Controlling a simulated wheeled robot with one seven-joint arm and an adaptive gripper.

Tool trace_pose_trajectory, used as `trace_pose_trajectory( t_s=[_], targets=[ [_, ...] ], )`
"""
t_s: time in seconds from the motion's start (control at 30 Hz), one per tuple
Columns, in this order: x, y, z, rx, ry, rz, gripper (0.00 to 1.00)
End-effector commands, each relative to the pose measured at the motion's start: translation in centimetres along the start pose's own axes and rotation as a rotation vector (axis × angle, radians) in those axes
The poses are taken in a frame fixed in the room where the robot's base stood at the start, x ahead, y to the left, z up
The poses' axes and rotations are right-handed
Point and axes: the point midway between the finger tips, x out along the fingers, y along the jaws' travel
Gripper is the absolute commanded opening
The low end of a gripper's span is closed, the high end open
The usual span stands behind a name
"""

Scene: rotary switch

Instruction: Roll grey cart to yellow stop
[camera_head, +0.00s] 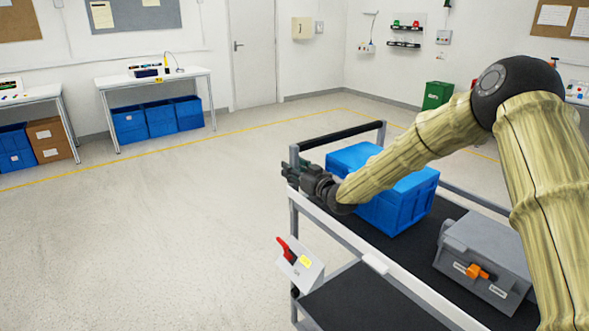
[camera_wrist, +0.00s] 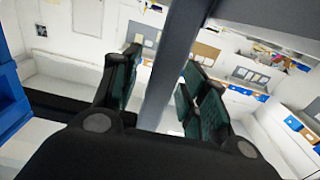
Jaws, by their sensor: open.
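The grey cart (camera_head: 414,287) stands at the lower right in the head view, with black shelves and a black push bar (camera_head: 340,136) at its far end. My gripper (camera_head: 290,173) is at the cart's far left corner, beside the upright below the bar. In the wrist view its two green-padded fingers are open on either side of a grey post (camera_wrist: 172,75). Gaps seem to show between the pads and the post; I cannot tell whether either touches. A yellow line (camera_head: 250,129) runs along the floor near the walls; no other yellow stop is clear.
A blue crate (camera_head: 405,205) and a grey case (camera_head: 487,250) with an orange knob sit on the top shelf. A box with a red lever (camera_head: 300,265) hangs on the cart's left side. Floor left of the cart is clear; white tables (camera_head: 155,78) line the back wall.

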Motion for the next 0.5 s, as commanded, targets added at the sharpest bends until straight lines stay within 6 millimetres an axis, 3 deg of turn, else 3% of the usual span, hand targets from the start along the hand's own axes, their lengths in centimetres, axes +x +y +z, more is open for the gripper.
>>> trace_pose_trajectory(
  t_s=[0.27,0.5],
  targets=[
    [0.14,0.0,0.0,0.0,0.0,0.0,0.44],
    [0.13,0.01,-0.02,0.0,0.0,0.0,0.04]
  ],
)
